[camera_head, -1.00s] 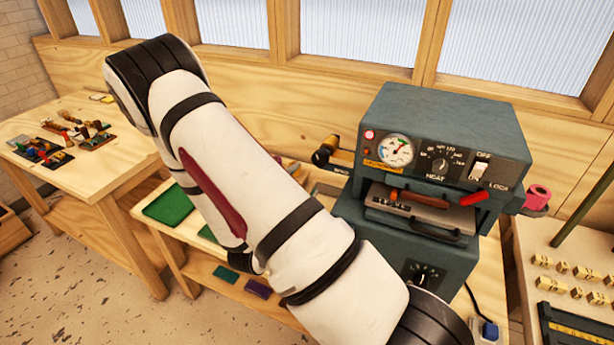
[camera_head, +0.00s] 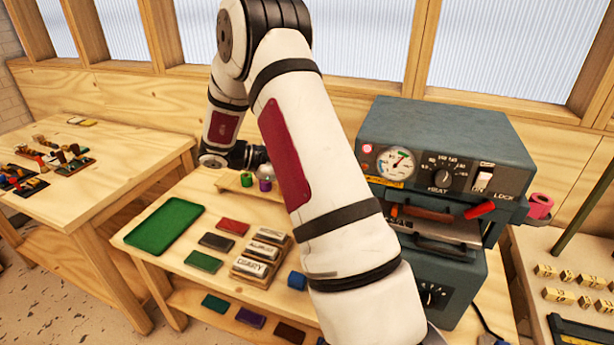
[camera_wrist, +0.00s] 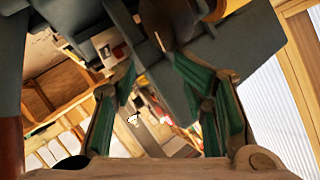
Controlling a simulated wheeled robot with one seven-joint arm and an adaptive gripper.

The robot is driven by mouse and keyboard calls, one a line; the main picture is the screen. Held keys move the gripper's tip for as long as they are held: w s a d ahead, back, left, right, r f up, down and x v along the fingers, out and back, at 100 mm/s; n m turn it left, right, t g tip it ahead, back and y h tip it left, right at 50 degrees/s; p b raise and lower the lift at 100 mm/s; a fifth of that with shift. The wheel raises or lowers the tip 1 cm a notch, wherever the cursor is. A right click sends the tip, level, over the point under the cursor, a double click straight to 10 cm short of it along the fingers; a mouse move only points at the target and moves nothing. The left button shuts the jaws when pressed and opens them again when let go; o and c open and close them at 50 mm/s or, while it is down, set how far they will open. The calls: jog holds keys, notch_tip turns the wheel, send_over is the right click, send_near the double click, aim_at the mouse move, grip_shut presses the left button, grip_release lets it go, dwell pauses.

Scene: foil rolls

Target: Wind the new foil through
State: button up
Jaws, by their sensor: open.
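The grey foil machine (camera_head: 440,155) stands on the right of the bench, with a dial, a heat knob and an off switch on its front. A pink roll (camera_head: 540,206) sits at its right side. The machine's left side, where foil would show, is hidden behind my arm. My gripper (camera_wrist: 154,68) is open in the wrist view, its green-padded fingers apart, with nothing clearly held between them. Large grey surfaces, likely the machine, show close beyond the fingers.
Small purple and green items (camera_head: 265,183) stand on a wooden rack. A green tray (camera_head: 165,226), coloured pads and labelled blocks (camera_head: 258,258) lie on the bench. A side table (camera_head: 90,150) holds small tools. Letter blocks (camera_head: 560,283) lie at the right.

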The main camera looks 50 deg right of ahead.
jog(key=w+r+y, duration=0.1)
jog(key=y, duration=0.1)
jog(key=w+d+r+m+y+b, duration=0.1)
jog(key=w+y, duration=0.1)
jog(key=y, duration=0.1)
jog(key=shift+r, duration=0.35)
jog(key=w+r+n+t+y+b, duration=0.1)
jog(key=w+r+n+t+y, duration=0.1)
jog(key=w+r+t+y, duration=0.4)
jog(key=s+f+p, duration=0.1)
jog(key=s+f, duration=0.1)
jog(key=f, duration=0.1)
jog(key=s+d+f+g+h+p, duration=0.1)
jog(key=s+f, duration=0.1)
jog(key=f, duration=0.2)
jog(key=s+f+g, duration=0.1)
jog(key=s+f, duration=0.1)
jog(key=f, duration=0.1)
jog(key=shift+s+d+f+p, duration=0.25)
jog(key=shift+s+p, duration=0.15)
jog(key=shift+s+d+f+m, duration=0.15)
jog(key=shift+f+m, duration=0.15)
jog(key=shift+f, duration=0.35)
jog(key=shift+c, duration=0.6)
grip_shut()
